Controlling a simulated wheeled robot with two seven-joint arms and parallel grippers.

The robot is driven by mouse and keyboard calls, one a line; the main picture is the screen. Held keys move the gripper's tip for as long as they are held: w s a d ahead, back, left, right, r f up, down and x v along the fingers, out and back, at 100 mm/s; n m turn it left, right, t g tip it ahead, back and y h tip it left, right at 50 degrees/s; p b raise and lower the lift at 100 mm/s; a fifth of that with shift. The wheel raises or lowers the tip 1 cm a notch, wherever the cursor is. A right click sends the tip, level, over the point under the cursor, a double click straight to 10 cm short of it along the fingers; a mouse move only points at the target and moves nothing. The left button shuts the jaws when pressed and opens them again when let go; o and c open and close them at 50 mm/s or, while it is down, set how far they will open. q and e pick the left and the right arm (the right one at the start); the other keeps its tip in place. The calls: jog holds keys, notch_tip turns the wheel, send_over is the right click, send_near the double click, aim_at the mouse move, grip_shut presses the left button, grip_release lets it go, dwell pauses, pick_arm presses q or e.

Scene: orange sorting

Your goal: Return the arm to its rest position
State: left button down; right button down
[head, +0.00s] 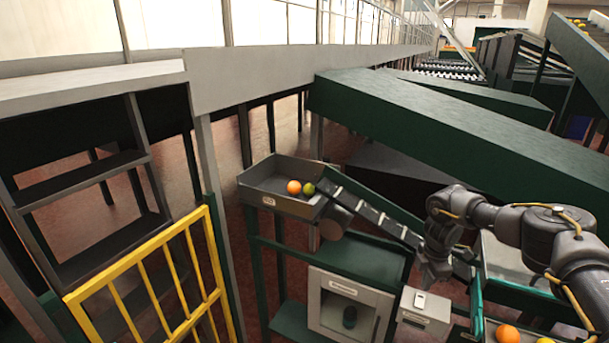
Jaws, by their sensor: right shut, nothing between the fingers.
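My right arm comes in from the right edge in the head view, grey-black with yellow cables. Its gripper (434,274) points down over the far end of the conveyor, shut and empty, clear of the fruit. A grey tray (283,204) at the centre holds an orange (294,187) and a green fruit (308,189) side by side. Another orange (507,333) lies in a bin at the lower right, with a yellow-orange fruit (545,341) cut off by the frame. My left gripper is not in view.
A narrow conveyor (378,217) slopes from the grey tray towards my right gripper. Below are a grey cabinet (347,303) and a small grey box (423,317). A yellow railing (150,275) stands at the left. Large green beams (430,130) run behind my right arm.

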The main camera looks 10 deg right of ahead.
jog(key=w+a+r+n+t+y, duration=0.1)
jog(key=w+a+r+t, duration=0.1)
jog(key=w, duration=0.4)
jog(key=w+a+r+t, duration=0.1)
jog(key=w+a+t, duration=0.2)
jog(key=w, duration=0.3)
jog(key=w+a+f+t+y, duration=0.2)
jog(key=w+a, duration=0.3)
jog(key=a, duration=0.2)
jog(key=s+a+f+m+t+b, duration=0.1)
jog(key=s+a+f+m, duration=0.15)
jog(key=f, duration=0.65)
jog(key=s+a+f+m+t+b, duration=0.1)
jog(key=s+a+f+m, duration=0.15)
jog(key=f, duration=0.75)
jog(key=s+d+f+m+g+h+b, duration=0.2)
jog(key=s+f+m, duration=0.6)
jog(key=s+f, duration=1.9)
jog(key=s+a+f+g, duration=0.1)
jog(key=s+f+g, duration=0.1)
jog(key=s, duration=1)
jog(key=s+a+f+m+g, duration=0.1)
jog(key=s+f+g, duration=0.1)
jog(key=s, duration=1.1)
jog(key=s+a+f+m+g+h, duration=0.1)
jog(key=s+f, duration=0.3)
jog(key=s, duration=0.9)
jog(key=shift+s+f+g, duration=0.2)
jog(key=shift+f+g, duration=0.1)
jog(key=shift+g, duration=0.2)
